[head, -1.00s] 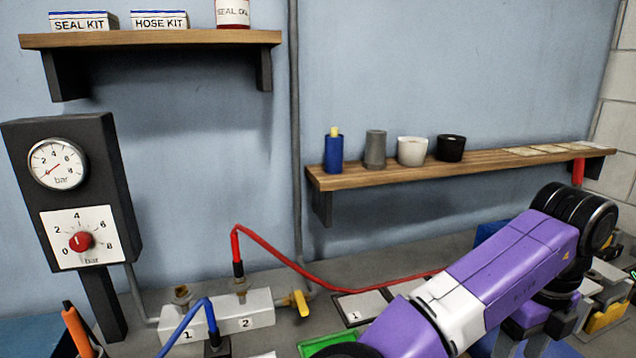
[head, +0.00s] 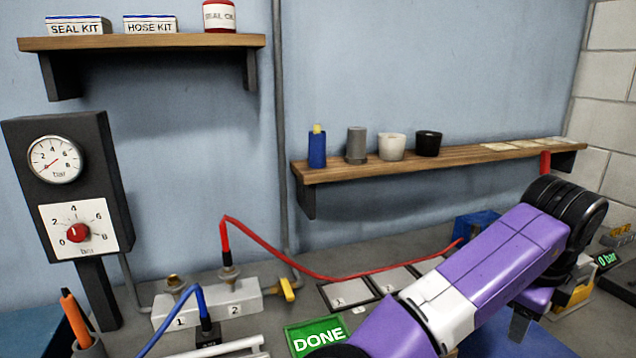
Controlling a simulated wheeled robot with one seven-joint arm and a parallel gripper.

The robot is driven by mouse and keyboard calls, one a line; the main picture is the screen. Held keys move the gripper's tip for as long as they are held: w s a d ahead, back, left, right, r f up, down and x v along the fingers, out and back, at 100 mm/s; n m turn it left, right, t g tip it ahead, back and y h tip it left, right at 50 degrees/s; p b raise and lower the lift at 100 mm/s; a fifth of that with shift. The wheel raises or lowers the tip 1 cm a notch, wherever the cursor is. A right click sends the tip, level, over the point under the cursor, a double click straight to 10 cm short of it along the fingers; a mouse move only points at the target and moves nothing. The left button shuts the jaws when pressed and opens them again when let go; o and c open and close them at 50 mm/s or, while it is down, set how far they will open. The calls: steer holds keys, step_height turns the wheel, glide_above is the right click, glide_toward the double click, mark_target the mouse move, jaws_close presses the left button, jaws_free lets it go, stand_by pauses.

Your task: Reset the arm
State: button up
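A green sign reading DONE (head: 318,337) lies on the bench just left of the arm's lower end.
The gauge panel (head: 110,180) stands left. A wall shelf (head: 420,163) holds cups and a blue bottle.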

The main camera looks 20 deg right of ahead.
steer(key=w+d+r+n+t+h, duration=0.2)
steer(key=d+r+n+h, duration=0.2)
steer(key=d+r+h, duration=0.4)
step_height(320, 180, up, 9)
steer(key=w+a+n+t+h, duration=0.3)
steer(key=n+t+h, duration=0.2)
steer(key=n+t, duration=0.45)
steer(key=s+a+f+n+t+y, duration=0.1)
steer(key=a+f+n+t+y, duration=0.3)
steer(key=a+n, duration=0.4)
steer(key=s+a+f+n+t+y, duration=0.1)
steer(key=a+f+n+t+y, duration=0.3)
steer(key=a+n, duration=0.4)
steer(key=s+a+f+n+y, duration=0.5)
steer(key=s+a+f+y, duration=0.2)
steer(key=a, duration=0.2)
steer(key=s+a+f+m+g, duration=0.1)
steer(key=s+f, duration=0.3)
steer(key=s, duration=0.4)
steer(key=s+a+f+m+g+y, duration=0.1)
steer(key=s+a+f+g, duration=0.2)
steer(key=s, duration=0.5)
steer(key=s+a+f+m+g, duration=0.1)
steer(key=s+a+f+g, duration=0.1)
steer(key=s+a+f, duration=0.2)
steer(key=s+f, duration=0.3)
steer(key=s, duration=0.1)
steer(key=shift+f+y, duration=0.25)
steer(key=shift+y, duration=0.15)
